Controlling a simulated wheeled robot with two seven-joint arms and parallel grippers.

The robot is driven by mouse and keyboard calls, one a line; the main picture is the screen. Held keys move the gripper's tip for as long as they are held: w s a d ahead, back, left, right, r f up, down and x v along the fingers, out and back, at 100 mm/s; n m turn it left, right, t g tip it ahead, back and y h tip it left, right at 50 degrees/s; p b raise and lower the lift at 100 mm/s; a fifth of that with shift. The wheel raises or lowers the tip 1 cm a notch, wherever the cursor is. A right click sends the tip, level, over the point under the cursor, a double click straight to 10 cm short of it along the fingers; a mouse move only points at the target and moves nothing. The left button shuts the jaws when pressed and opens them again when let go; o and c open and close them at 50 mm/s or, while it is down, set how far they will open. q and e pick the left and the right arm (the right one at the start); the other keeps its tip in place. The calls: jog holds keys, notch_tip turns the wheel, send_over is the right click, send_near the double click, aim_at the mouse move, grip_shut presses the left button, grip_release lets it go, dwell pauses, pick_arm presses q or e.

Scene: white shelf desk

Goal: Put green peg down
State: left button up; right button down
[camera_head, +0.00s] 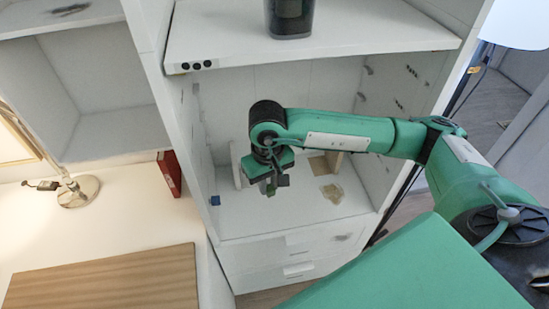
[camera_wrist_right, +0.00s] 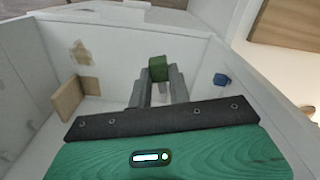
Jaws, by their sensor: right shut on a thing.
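The green peg (camera_wrist_right: 158,68) shows in the right wrist view, held between the fingertips of my right gripper (camera_wrist_right: 158,78). In the head view my right gripper (camera_head: 270,186) points down inside the open shelf compartment (camera_head: 240,225), above its floor. I cannot make out the peg in the head view. The wrist view does not clearly show whether the peg touches the shelf floor. My left gripper is in neither view.
A small blue block (camera_head: 215,200) sits at the compartment's left front edge; it also shows in the wrist view (camera_wrist_right: 220,79). A wooden piece (camera_wrist_right: 68,98) stands inside. A dark container (camera_head: 290,18) stands on the shelf above.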

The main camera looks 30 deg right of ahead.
jog(key=w+d+f+b, duration=0.4)
jog(key=w+d+b, duration=0.1)
jog(key=w, duration=0.3)
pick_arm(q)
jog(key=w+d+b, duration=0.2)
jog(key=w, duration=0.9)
pick_arm(e)
send_over(277, 199)
notch_tip(277, 199, down, 4)
jog(key=shift+m, duration=0.3)
notch_tip(277, 199, down, 14)
jog(key=shift+f+p, duration=0.1)
jog(key=shift+p, duration=0.6)
notch_tip(277, 199, down, 4)
jog(key=shift+f, duration=0.15)
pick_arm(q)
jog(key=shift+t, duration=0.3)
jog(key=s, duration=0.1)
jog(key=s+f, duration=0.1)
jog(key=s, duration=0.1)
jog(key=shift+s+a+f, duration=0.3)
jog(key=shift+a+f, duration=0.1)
pick_arm(e)
jog(key=shift+w+d+f, duration=0.1)
jog(key=shift+f, duration=0.05)
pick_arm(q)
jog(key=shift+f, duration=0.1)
pick_arm(e)
jog(key=shift+f, duration=0.1)
